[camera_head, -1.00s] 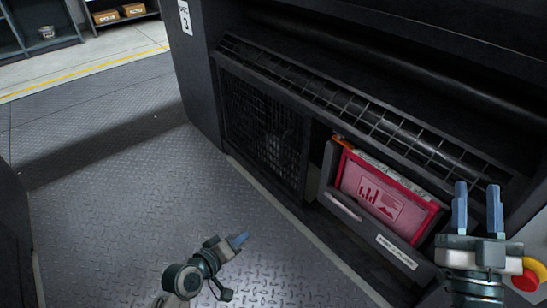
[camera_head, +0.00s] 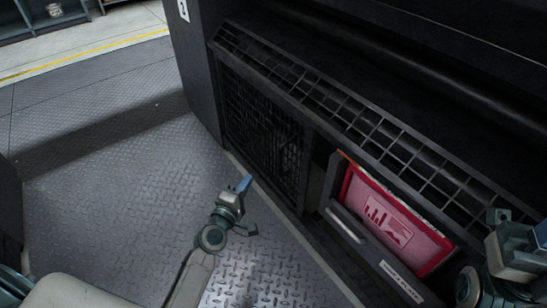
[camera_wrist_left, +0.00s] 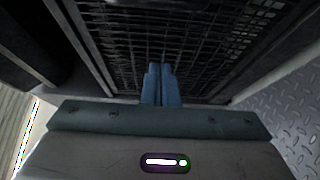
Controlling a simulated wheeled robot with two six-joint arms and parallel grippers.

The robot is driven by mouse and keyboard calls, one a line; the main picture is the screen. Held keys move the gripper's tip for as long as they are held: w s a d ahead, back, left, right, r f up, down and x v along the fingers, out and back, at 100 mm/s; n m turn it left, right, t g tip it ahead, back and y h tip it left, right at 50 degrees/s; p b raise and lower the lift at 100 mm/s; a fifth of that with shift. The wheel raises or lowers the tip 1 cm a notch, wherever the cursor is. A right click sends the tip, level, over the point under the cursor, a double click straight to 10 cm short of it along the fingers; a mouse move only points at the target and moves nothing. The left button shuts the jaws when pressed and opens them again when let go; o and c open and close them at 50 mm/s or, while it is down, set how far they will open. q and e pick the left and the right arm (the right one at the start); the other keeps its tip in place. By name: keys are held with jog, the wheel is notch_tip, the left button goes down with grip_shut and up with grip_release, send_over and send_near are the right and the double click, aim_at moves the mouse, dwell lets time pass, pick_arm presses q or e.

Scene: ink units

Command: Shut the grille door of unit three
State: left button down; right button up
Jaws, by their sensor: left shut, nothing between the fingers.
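Unit three is the large dark machine (camera_head: 197,75) across the picture. A long sloped grille (camera_head: 345,118) runs along its front, and a black mesh panel in a frame (camera_head: 262,132) stands below it at the left. I cannot tell which of them is the door or how far it stands open. My left gripper (camera_head: 244,184) is in front of the mesh panel, low over the floor, shut and empty. In the left wrist view its blue fingers (camera_wrist_left: 161,84) are together, with mesh (camera_wrist_left: 165,35) behind them; contact cannot be told. My right arm shows at the right edge, its fingers unseen.
An open drawer (camera_head: 378,263) with a pale handle and a red-framed panel (camera_head: 395,215) juts out right of the mesh panel. The patterned metal floor (camera_head: 110,215) in front is clear. Shelving (camera_head: 45,20) stands far back left.

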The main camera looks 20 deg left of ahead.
pick_arm(q)
jog(key=w+d, duration=0.1)
jog(key=w, duration=0.9)
jog(key=shift+s+d+r, duration=0.1)
jog(key=shift+s+d, duration=0.2)
jog(key=shift+d, duration=0.35)
jog(key=shift+s+d+f, duration=0.1)
jog(key=shift+s+d, duration=0.25)
jog(key=shift+d, duration=0.3)
jog(key=shift+s+d+r, duration=0.1)
jog(key=shift+s+d, duration=0.2)
jog(key=shift+d, duration=0.35)
